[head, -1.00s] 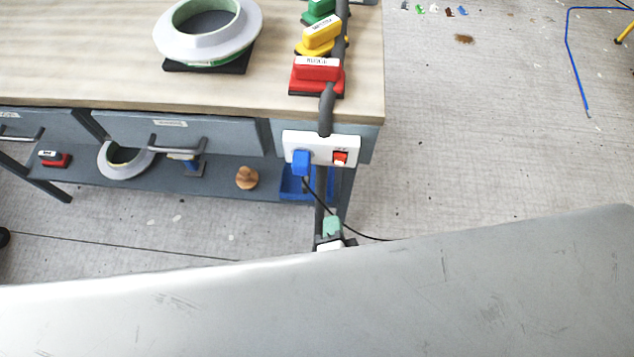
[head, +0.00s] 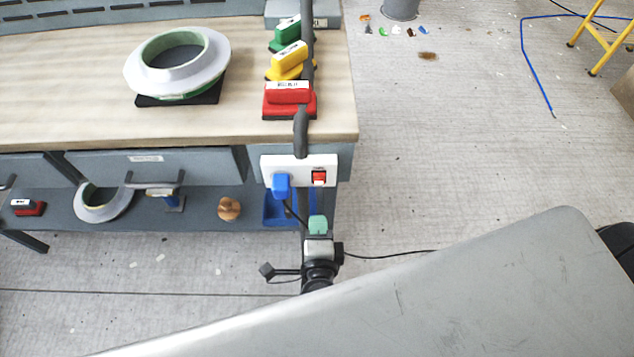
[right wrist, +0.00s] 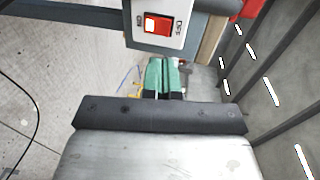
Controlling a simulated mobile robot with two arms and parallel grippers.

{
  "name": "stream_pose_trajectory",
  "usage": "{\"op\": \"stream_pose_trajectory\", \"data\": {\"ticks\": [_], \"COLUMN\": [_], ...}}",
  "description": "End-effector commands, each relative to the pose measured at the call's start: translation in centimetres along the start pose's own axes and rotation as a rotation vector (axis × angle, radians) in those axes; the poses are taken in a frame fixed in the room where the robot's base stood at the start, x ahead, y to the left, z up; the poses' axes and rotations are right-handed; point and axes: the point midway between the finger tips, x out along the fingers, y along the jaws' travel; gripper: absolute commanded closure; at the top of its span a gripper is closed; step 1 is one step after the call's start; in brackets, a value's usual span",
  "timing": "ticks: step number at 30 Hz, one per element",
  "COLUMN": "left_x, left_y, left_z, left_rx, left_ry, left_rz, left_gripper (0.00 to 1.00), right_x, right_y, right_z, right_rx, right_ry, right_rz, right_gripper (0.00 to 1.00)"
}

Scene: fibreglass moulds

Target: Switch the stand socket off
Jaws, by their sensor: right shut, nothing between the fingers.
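The stand socket (head: 298,158) is a white plate on the bench's front right corner. A blue plug (head: 281,186) sits in its left part. Its red rocker switch (head: 319,177) is at the right. In the right wrist view the switch (right wrist: 158,24) stands between an OFF mark and another small mark, with a pale patch on one side; which way it is pressed I cannot tell surely. My right gripper (head: 318,224), with green fingertips, is shut and empty, below the switch in the picture. Its fingers (right wrist: 163,76) lie together, apart from the plate. My left gripper is not in view.
A dark cable runs from the plug behind my right wrist. A grey pipe (head: 301,132) comes down over the bench edge above the socket. Red (head: 289,98), yellow and green blocks and a ring mould (head: 130,72) stand on the bench.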

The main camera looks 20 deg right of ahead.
Motion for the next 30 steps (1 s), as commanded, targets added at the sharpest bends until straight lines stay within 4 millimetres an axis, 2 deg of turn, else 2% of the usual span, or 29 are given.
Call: {"op": "stream_pose_trajectory", "data": {"ticks": [3, 9, 15, 21, 30], "left_x": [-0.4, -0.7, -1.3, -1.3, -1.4], "left_y": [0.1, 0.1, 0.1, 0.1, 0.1], "left_z": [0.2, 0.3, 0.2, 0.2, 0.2], "left_rx": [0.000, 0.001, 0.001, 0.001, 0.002], "left_ry": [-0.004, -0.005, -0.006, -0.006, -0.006], "left_rz": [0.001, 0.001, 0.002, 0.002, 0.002], "left_gripper": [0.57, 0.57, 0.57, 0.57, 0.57], "right_x": [2.8, 6.9, 9.4, 10.3, 10.3], "right_y": [-0.2, -0.2, -1.1, -1.2, -1.3], "right_z": [0.0, 0.0, 0.0, 0.0, 0.0], "right_rx": [-0.002, -0.001, -0.002, -0.002, -0.002], "right_ry": [0.001, 0.001, 0.000, 0.000, 0.000], "right_rz": [-0.004, -0.003, -0.001, 0.000, 0.000], "right_gripper": [1.00, 1.00, 1.00, 1.00, 1.00]}}
